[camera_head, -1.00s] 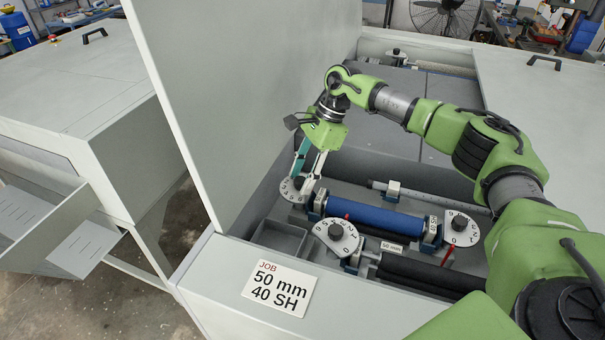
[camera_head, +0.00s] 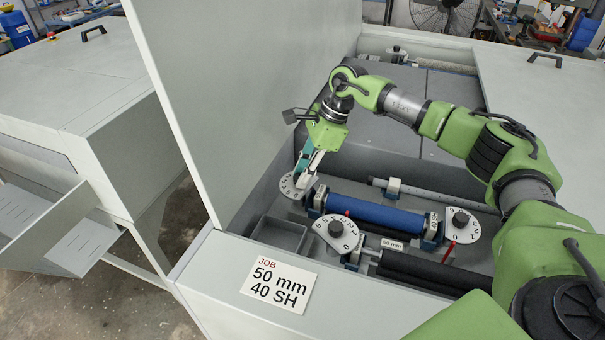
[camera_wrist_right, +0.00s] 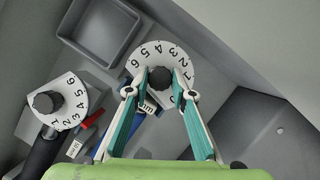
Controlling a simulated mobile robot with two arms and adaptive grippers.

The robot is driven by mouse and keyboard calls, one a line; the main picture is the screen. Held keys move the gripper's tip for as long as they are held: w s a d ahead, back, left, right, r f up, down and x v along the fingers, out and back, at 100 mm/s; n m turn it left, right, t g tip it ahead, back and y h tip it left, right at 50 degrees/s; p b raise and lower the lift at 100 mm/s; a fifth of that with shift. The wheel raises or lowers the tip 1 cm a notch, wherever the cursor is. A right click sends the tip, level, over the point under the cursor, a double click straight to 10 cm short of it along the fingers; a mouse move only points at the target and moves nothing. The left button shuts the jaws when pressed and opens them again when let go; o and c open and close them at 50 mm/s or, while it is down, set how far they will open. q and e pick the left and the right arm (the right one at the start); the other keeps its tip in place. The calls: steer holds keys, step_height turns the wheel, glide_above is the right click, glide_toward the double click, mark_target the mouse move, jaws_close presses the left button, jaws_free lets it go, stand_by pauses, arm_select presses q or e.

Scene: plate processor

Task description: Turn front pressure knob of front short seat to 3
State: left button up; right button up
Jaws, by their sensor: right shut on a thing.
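My right gripper (camera_head: 300,182) is shut on the dark round knob (camera_wrist_right: 160,79) of a white numbered dial (camera_wrist_right: 150,52). In the head view this dial (camera_head: 287,188) lies at the left end of the blue roller (camera_head: 372,214). The wrist view shows one fingertip on each side of the knob. The dial's pointer and its setting cannot be made out. A second knob dial (camera_head: 345,240) sits nearer the front, and a third (camera_head: 470,235) sits at the roller's right end with a red pointer (camera_head: 449,250) by it. My left gripper is out of view.
A tall grey panel (camera_head: 225,95) rises close left of my right gripper. An empty grey tray (camera_head: 278,233) is set in front of the held dial. A dark roller (camera_head: 425,272) and a job card reading 50 mm, 40 SH (camera_head: 279,286) are at the front.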

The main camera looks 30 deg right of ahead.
steer(key=m+t+b, duration=0.1)
steer(key=m, duration=0.2)
steer(key=shift+s+m+t, duration=0.1)
steer(key=shift+m+t, duration=0.2)
steer(key=m+h+b, duration=0.1)
steer(key=m+b, duration=0.1)
steer(key=shift+a+m+t, duration=0.1)
steer(key=shift+m+t, duration=0.2)
steer(key=shift+m, duration=0.1)
steer(key=m+h+b, duration=0.1)
steer(key=m+b, duration=0.1)
steer(key=m, duration=0.1)
steer(key=shift+a+m+t, duration=0.1)
steer(key=shift+m+t, duration=0.2)
steer(key=shift+t, duration=0.1)
steer(key=m+h+b, duration=0.1)
steer(key=m+b, duration=0.1)
steer(key=m, duration=0.1)
steer(key=shift+a+m+h+b, duration=0.1)
steer(key=shift+m+h+b, duration=0.3)
steer(key=m+h+b, duration=0.1)
steer(key=m+b, duration=0.1)
steer(key=m, duration=0.1)
steer(key=shift+a, duration=0.1)
steer(key=shift+r+m+h+b, duration=0.15)
steer(key=shift+m+h+b, duration=0.7)
steer(key=shift+m, duration=1.25)
steer(key=o, duration=1.1)
